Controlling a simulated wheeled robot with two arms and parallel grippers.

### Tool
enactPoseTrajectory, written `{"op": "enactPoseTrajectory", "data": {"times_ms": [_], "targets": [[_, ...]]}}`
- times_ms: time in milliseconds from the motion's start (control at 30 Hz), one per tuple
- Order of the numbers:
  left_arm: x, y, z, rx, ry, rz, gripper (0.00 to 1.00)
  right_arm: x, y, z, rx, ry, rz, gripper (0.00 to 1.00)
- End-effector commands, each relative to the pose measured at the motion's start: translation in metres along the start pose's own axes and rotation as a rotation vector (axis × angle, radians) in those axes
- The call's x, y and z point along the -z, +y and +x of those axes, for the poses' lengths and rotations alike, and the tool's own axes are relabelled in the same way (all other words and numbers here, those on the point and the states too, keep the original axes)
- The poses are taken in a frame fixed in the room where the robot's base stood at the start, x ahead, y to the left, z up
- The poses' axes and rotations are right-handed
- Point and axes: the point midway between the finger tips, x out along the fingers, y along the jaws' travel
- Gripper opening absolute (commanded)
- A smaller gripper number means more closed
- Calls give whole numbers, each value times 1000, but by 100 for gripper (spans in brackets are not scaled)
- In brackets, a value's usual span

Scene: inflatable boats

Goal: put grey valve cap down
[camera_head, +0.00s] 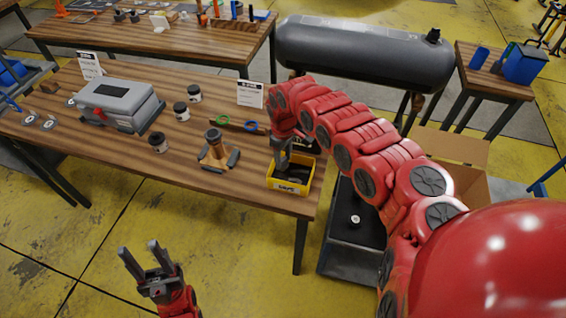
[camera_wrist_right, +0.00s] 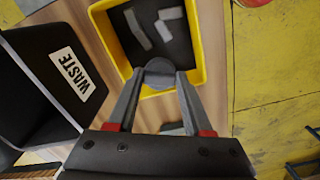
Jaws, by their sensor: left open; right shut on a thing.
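My right gripper (camera_head: 281,155) is over the small yellow bin (camera_head: 291,188) at the front right corner of the wooden table. In the right wrist view, my right gripper (camera_wrist_right: 160,82) is shut on the grey valve cap (camera_wrist_right: 160,70), a round dark grey piece. The cap appears over the near edge of the yellow bin (camera_wrist_right: 204,50); its height above the bin is unclear. Several grey pieces (camera_wrist_right: 150,27) lie inside the bin. In the head view the cap is not clearly visible. My left gripper (camera_head: 139,251) is open and empty, in front of the table.
A black bin labelled WASTE (camera_wrist_right: 42,75) stands beside the yellow bin. A brown and grey stand (camera_head: 217,152), several small jars (camera_head: 181,112), green (camera_head: 222,121) and blue rings (camera_head: 250,127), and a grey case (camera_head: 117,103) are on the table. A large grey tank (camera_head: 355,58) stands behind.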

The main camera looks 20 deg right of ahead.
Motion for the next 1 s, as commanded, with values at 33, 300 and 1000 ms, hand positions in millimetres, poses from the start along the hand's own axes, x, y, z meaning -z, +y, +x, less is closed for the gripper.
{"op": "enactPoseTrajectory", "data": {"times_ms": [33,300,1000], "targets": [[1,0,7,0,1,0,50,0,-5,7,9,-3,-2,0],[2,0,11,0,1,0,50,-1,-3,28,3,-2,-1,0],[1,0,7,0,1,0,50,-1,-2,33,3,-2,0,84]]}}
